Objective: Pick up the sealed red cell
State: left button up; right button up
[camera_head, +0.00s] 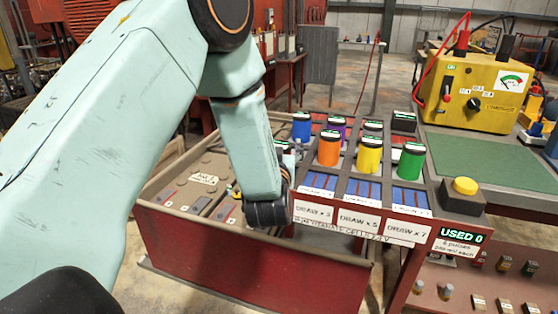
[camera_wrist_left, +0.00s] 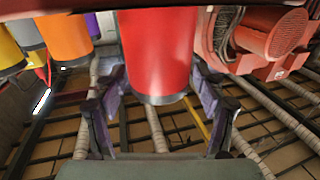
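The red cell (camera_wrist_left: 158,55) is large at the top middle of the left wrist view. In the head view I cannot see it. My left gripper (camera_wrist_left: 157,92) has its two dark fingers spread wide, one on each side of the red cell. I see no clear grip, and whether a fingertip touches it is hard to tell. My right gripper is not in view.
Orange (camera_head: 328,149), yellow (camera_head: 369,155), green (camera_head: 410,161) and blue (camera_head: 302,126) cells stand close by in the rack. A red bin (camera_head: 250,265) lies below my wrist. A yellow tester (camera_head: 472,95) and a green mat (camera_head: 480,160) are to the right.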

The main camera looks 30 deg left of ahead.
pick_arm(q)
grip_shut()
dwell(0.5)
jog(key=shift+r, duration=0.1)
